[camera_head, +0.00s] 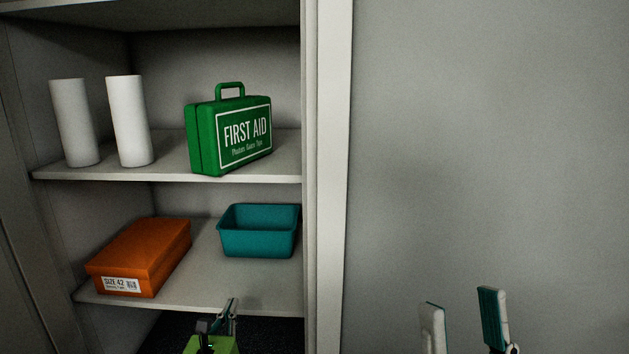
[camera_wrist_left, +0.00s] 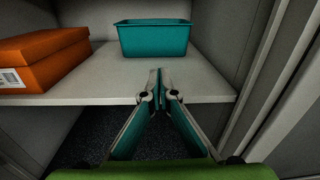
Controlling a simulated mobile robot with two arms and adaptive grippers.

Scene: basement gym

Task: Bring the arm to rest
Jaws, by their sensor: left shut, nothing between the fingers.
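My left gripper (camera_head: 229,310) is shut and empty at the lower middle of the head view, in front of the cabinet's lower shelf. In the left wrist view its fingertips (camera_wrist_left: 158,75) meet, just in front of the shelf edge and below the teal bin. My right gripper (camera_head: 462,312) is at the lower right of the head view, in front of the grey wall. Its two fingers stand wide apart with nothing between them.
An orange shoe box (camera_head: 143,254) and a teal bin (camera_head: 258,231) sit on the lower shelf (camera_head: 190,288). A green first aid case (camera_head: 229,131) and two white rolls (camera_head: 130,121) stand on the upper shelf (camera_head: 170,172). The cabinet's right upright (camera_head: 328,180) separates the two grippers.

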